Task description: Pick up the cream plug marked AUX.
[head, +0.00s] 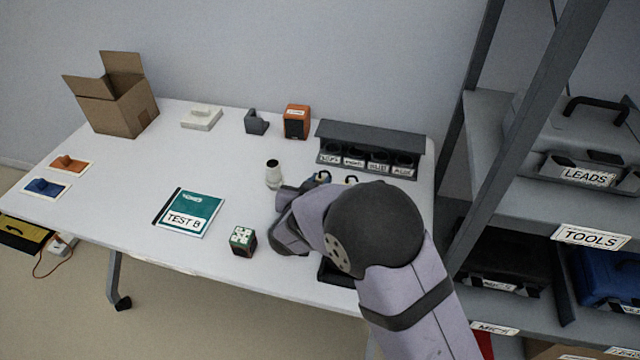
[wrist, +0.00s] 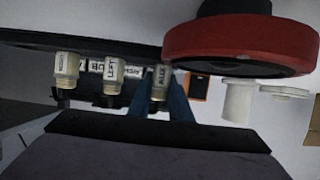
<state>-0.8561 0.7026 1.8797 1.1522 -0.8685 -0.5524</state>
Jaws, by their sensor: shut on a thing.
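The cream plug marked AUX (wrist: 160,85) is between the blue fingertips of my gripper (wrist: 168,98) in the wrist view. My gripper is shut on it.
A grey socket rack (head: 370,148) with labelled openings stands behind. A white bottle-like thing (head: 273,176) is left of my gripper. A large red-rimmed round thing (wrist: 240,45) is close in the wrist view. A teal booklet (head: 190,212) and a small cube (head: 243,241) lie left.

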